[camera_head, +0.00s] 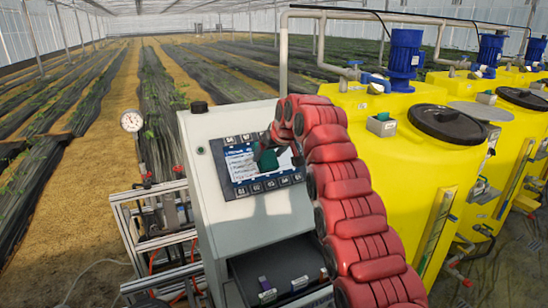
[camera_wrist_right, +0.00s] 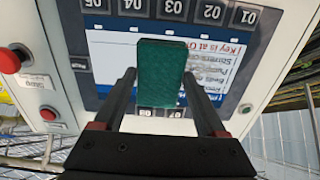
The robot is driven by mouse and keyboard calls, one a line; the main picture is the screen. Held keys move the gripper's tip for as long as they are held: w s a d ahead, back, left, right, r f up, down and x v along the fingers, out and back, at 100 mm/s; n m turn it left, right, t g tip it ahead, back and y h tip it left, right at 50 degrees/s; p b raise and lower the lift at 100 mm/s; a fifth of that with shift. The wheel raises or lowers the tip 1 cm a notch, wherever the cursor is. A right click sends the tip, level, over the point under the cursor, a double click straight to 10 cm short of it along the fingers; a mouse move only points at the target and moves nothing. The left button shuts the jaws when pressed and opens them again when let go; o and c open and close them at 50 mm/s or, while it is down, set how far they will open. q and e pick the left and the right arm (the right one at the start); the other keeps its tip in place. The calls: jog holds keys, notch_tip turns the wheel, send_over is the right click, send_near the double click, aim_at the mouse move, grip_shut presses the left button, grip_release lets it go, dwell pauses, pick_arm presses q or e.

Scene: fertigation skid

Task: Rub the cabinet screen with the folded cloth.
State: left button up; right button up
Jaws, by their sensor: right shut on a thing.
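The grey cabinet (camera_head: 215,210) stands in the middle of the head view, with its screen (camera_head: 240,160) on the sloped upper face. The screen is lit, with lines of text and a row of buttons above and below. The dark green folded cloth (camera_wrist_right: 161,77) is between the fingers of my right gripper (camera_wrist_right: 161,84), which is shut on it. In the head view the cloth (camera_head: 267,161) is over the right half of the screen. I cannot tell whether it touches the glass. The cloth hides part of the text in the wrist view. My left gripper is not in view.
A red button (camera_wrist_right: 9,61) and a smaller red one (camera_wrist_right: 48,113) show on the cabinet face. A dark open shelf (camera_head: 262,262) below holds several small items. Yellow tanks (camera_head: 395,165) stand close on the right. A pipe frame with a gauge (camera_head: 131,121) stands left.

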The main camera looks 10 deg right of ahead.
jog(key=shift+s+a+f+b, duration=0.15)
jog(key=shift+a+b, duration=0.1)
jog(key=shift+a, duration=0.2)
jog(key=shift+s+a+b, duration=0.1)
jog(key=shift+a+b, duration=0.1)
jog(key=shift+a, duration=0.2)
jog(key=shift+s+a, duration=0.15)
jog(key=shift+a, duration=0.3)
jog(key=shift+s+a+b, duration=0.2)
jog(key=shift+a+b, duration=0.35)
jog(key=shift+a, duration=0.1)
jog(key=shift+s+a+b, duration=0.15)
jog(key=shift+s+a, duration=0.1)
jog(key=shift+a, duration=0.55)
jog(key=shift+s+a+b, duration=0.1)
jog(key=shift+s+a, duration=0.2)
jog(key=shift+a, duration=0.55)
jog(key=shift+s+a+b, duration=0.15)
jog(key=shift+s+a, duration=0.1)
jog(key=shift+a, duration=0.55)
jog(key=shift+s+d+r+b, duration=0.2)
jog(key=shift+s+r+b, duration=0.2)
jog(key=shift+r, duration=0.15)
jog(key=v, duration=0.4)
jog(key=shift+s+r, duration=0.25)
jog(key=shift+r, duration=0.05)
